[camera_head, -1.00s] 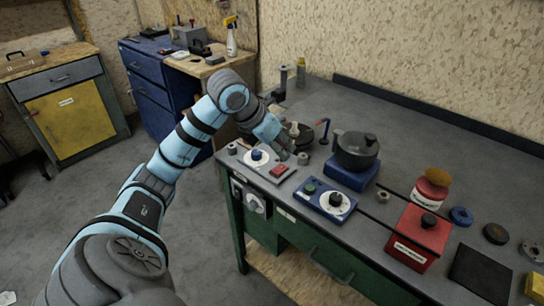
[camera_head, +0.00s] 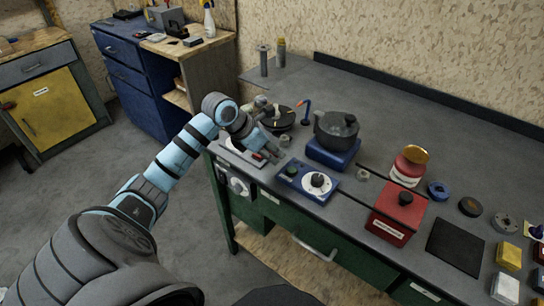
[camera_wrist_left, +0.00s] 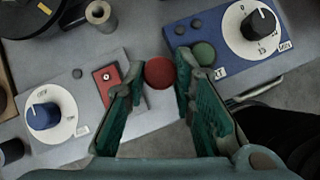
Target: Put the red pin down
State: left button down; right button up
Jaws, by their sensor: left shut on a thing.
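The red pin shows as a round red top (camera_wrist_left: 160,73) in the left wrist view, between the fingertips of my left gripper (camera_wrist_left: 159,68). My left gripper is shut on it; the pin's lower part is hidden. In the head view my left gripper (camera_head: 272,150) is over the bench's near left part, between the grey control box (camera_head: 232,153) and the blue control box (camera_head: 307,183). The pin is too small to make out there. My right gripper is not in view.
A black pot (camera_head: 335,130) stands on a blue base behind the blue control box. A red box (camera_head: 397,212) and a black pad (camera_head: 455,246) lie farther right. A small metal ring (camera_head: 362,174) sits between. The bench's back (camera_head: 400,125) is clear.

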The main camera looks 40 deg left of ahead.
pick_arm(q)
jog(key=shift+f, duration=0.85)
jog(key=c, duration=1.8)
grip_release()
jog(key=shift+f, duration=0.15)
jog(key=o, duration=0.5)
jog(key=shift+c, duration=0.2)
